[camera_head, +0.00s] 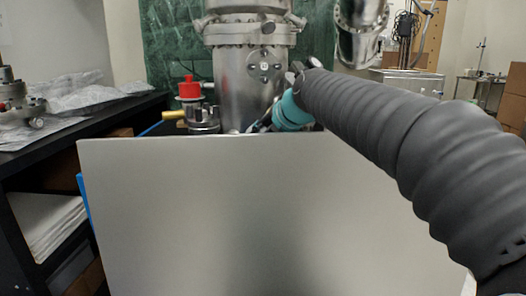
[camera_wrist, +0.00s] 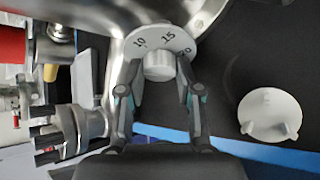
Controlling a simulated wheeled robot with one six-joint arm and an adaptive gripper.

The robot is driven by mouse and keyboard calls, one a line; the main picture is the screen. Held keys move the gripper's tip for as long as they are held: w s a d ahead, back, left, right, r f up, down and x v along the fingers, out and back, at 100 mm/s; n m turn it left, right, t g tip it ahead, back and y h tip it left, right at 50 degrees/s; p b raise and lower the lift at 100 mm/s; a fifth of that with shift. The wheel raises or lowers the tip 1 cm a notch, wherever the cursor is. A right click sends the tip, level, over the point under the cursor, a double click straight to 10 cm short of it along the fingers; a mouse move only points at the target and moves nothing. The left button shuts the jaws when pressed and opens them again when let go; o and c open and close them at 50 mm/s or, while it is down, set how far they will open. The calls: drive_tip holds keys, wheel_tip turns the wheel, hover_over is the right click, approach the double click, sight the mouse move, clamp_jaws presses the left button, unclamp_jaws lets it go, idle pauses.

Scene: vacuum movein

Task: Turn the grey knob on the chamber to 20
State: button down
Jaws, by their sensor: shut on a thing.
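In the wrist view a grey knob (camera_wrist: 158,66) sits in front of a pale round dial (camera_wrist: 180,39) marked 10, 15 and 20 on the metal chamber (camera_wrist: 110,14). The 15 is just above the knob, 10 to the left and 20 to the right beside the finger. I cannot make out a pointer mark. My gripper (camera_wrist: 159,68) has one finger on each side of the knob and is shut on it. In the head view the chamber (camera_head: 240,85) stands upright at the middle. My arm reaches it from the right; the fingers and knob are not clear there.
A large grey panel (camera_head: 270,215) stands in front of the chamber. A red-capped fitting (camera_head: 190,90) is left of the chamber. In the wrist view a pale disc (camera_wrist: 270,114) lies on the dark surface at the right. Black shelves (camera_head: 50,160) stand at the left.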

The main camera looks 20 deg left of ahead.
idle(0.3)
drive_tip(key=c, duration=0.8)
unclamp_jaws()
drive_tip(key=shift+o, duration=0.2)
drive_tip(key=shift+r, duration=0.15)
